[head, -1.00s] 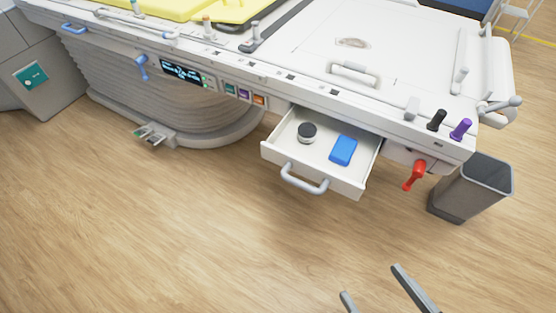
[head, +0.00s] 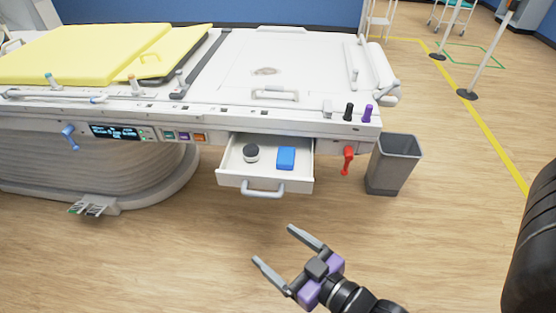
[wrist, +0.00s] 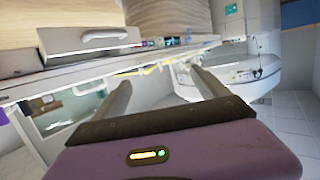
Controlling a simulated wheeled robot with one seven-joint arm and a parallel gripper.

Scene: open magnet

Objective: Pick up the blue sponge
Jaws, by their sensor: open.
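The blue sponge (head: 286,157) lies flat in the right half of the open white drawer (head: 235,176) under the table, in the head view. My gripper (head: 272,245) is open and empty, in front of the drawer and apart from it, with its fingers pointing up and left in the picture. In the wrist view, the two fingers of my gripper (wrist: 155,88) are spread with nothing between them. The wrist view shows a drawer front with a handle, but I cannot see the sponge there.
A round black-topped object (head: 251,153) sits left of the sponge in the drawer. The drawer handle (head: 262,190) sticks out in front. A red handle (head: 348,160) and a grey bin (head: 394,163) are to the right. The wooden floor before the drawer is clear.

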